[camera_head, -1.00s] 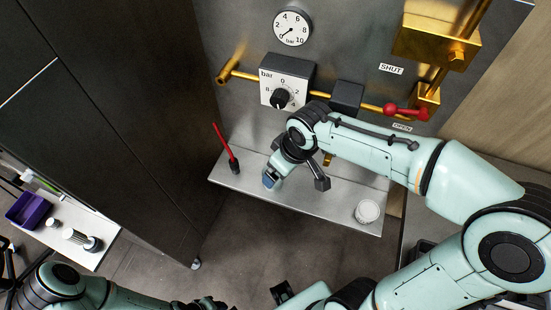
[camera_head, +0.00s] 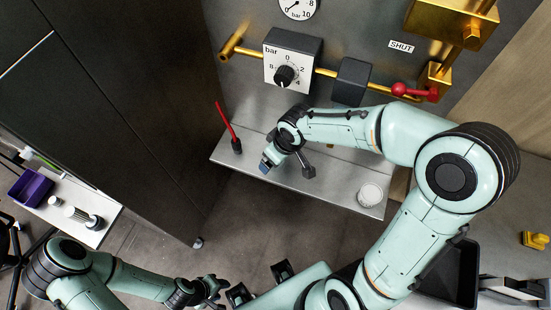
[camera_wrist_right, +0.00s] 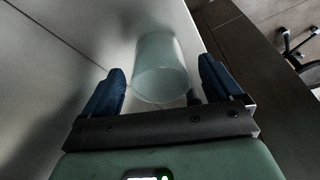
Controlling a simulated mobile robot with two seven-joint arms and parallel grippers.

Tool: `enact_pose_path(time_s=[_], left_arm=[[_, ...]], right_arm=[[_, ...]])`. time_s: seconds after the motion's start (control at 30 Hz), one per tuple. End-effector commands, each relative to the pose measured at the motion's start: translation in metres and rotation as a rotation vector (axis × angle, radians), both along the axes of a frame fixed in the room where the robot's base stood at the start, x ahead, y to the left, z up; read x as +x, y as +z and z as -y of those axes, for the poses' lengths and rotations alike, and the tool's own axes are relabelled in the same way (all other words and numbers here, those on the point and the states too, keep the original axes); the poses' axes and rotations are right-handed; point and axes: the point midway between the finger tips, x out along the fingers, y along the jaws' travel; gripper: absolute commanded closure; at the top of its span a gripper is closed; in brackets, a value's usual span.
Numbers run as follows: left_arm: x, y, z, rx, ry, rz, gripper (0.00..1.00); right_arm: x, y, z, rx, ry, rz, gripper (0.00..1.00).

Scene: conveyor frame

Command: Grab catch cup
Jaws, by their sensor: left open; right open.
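A translucent cup (camera_wrist_right: 161,68) stands between the two blue fingers of my right gripper (camera_wrist_right: 162,84) in the right wrist view; contact with the fingers cannot be told. My right gripper is open. In the head view it is over the left part of the metal shelf (camera_head: 335,180), and my wrist hides most of what is between its fingers. A white round container (camera_head: 370,194) stands at the shelf's right end, apart from this gripper. My left gripper (camera_head: 212,290) is open, low in the head view and away from the shelf.
A red-handled tool (camera_head: 229,128) stands at the shelf's left end. Above the shelf are a dial box (camera_head: 291,62), brass pipes and a red valve handle (camera_head: 408,91). A dark cabinet (camera_head: 120,110) fills the left. A black bin (camera_head: 452,275) is at lower right.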

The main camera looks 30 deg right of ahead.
Motion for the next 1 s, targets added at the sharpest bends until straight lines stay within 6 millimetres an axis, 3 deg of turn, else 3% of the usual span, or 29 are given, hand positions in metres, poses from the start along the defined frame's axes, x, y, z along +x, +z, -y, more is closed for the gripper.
enact_pose_path(time_s=[0.17, 0.43, 0.47, 0.6, 1.0], left_arm=[[-0.001, -0.003, 0.000, 0.000, 0.000, -0.001, 0.57], [-0.001, -0.003, 0.000, 0.000, 0.000, -0.001, 0.57], [-0.001, -0.003, 0.000, 0.000, 0.000, -0.001, 0.57], [-0.001, -0.003, 0.000, 0.000, 0.000, -0.001, 0.57], [-0.002, -0.004, 0.000, 0.000, 0.000, -0.002, 0.57]], right_arm=[[0.006, -0.022, -0.002, -0.001, 0.001, -0.002, 0.08], [0.007, -0.024, -0.002, 0.000, 0.001, 0.001, 0.08], [0.007, -0.024, -0.002, 0.000, 0.001, 0.001, 0.14], [0.007, -0.024, -0.002, 0.000, 0.001, 0.001, 0.60], [0.006, -0.021, -0.003, -0.001, 0.001, 0.002, 0.63]])
